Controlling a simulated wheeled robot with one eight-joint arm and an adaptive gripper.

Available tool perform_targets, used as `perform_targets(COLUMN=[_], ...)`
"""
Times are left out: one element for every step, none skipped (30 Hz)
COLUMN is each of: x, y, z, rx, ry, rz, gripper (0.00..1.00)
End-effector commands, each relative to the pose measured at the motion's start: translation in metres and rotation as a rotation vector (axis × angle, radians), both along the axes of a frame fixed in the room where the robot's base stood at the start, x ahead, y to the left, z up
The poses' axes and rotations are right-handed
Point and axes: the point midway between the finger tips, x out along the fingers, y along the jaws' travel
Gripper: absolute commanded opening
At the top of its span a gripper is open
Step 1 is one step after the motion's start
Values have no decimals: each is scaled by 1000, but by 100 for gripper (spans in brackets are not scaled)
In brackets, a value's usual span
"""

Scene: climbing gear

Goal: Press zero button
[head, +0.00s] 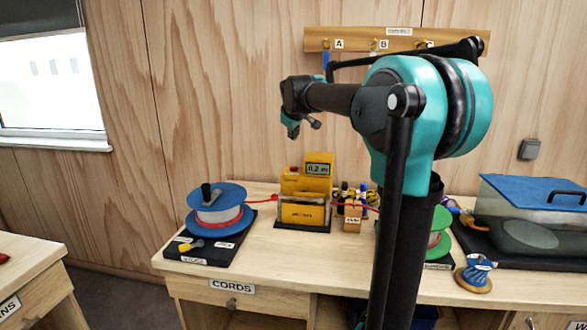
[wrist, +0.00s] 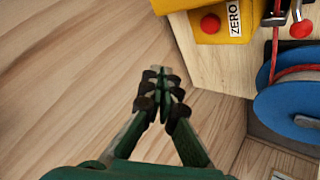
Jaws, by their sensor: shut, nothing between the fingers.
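The yellow meter (head: 303,213) stands upright on the desk, with a display (head: 319,169) reading about 0.2 m. Its red button (head: 295,169) is on the top left of the meter. In the wrist view the red button (wrist: 210,23) sits on the yellow housing at the top, beside a white ZERO label (wrist: 234,17). My gripper (head: 292,130) hangs above the meter in the head view. In the wrist view my gripper (wrist: 160,75) is shut and empty, its tips to the lower left of the button and apart from it.
A blue reel (head: 217,203) with red cord stands left of the meter, and the cord runs to the meter. A small wooden block (head: 352,215) and a green reel (head: 437,240) are to its right. A wooden hook rail (head: 460,42) is on the wall.

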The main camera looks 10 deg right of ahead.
Motion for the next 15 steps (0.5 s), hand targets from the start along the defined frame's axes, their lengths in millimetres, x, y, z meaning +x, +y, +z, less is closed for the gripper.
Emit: perform_targets(x=[0, 0, 0, 0, 0, 0, 0, 0, 0, 0, 0, 0, 0, 0, 0], y=[0, 0, 0, 0, 0, 0, 0, 0, 0, 0, 0, 0, 0, 0, 0], z=[0, 0, -1, -2, -3, -5, -7, -9, -13, -16, -20, -25, -29, -34, -39], rx=[0, 0, 0, 0, 0, 0, 0, 0, 0, 0, 0, 0, 0, 0, 0], ry=[0, 0, 0, 0, 0, 0, 0, 0, 0, 0, 0, 0, 0, 0, 0], rz=[0, 0, 0, 0, 0, 0, 0, 0, 0, 0, 0, 0, 0, 0, 0], gripper=[0, 0, 0, 0, 0, 0, 0, 0, 0, 0, 0, 0, 0, 0, 0])
